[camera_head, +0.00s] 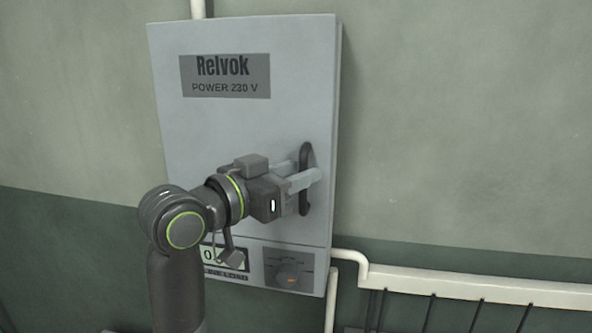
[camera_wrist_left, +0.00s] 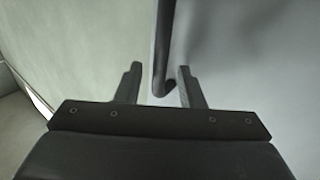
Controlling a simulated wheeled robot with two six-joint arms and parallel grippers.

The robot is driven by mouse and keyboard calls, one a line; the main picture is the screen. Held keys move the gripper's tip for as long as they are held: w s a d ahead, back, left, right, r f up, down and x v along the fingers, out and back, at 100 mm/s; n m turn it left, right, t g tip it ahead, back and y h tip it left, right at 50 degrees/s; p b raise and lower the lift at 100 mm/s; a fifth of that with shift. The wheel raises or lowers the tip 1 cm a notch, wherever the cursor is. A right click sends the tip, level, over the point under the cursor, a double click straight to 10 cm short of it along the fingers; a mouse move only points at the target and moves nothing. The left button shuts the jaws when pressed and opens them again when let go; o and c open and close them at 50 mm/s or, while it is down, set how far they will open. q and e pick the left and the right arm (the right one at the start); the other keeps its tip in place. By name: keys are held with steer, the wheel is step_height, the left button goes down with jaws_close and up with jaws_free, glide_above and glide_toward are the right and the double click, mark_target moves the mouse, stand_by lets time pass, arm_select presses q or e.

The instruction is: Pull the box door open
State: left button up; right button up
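The grey wall box (camera_head: 220,130) has a flat front door with a "Relvok POWER 230 V" label, and the door looks shut. A dark vertical bar handle (camera_head: 305,154) stands at the door's right side. My left gripper (camera_head: 308,170) is at the handle with its fingers apart. In the left wrist view the handle (camera_wrist_left: 163,45) runs down between the two open fingers (camera_wrist_left: 160,80), with gaps visible on both sides. Whether the fingertips reach past the bar is hard to tell. My right gripper is in neither view.
A white pipe (camera_head: 350,256) leads from the box's lower right to a railing-like fixture (camera_head: 480,288). The wall right of the box is bare.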

arm_select(q)
steer(key=shift+w+d, duration=0.15)
jaws_close()
stand_by(0.4)
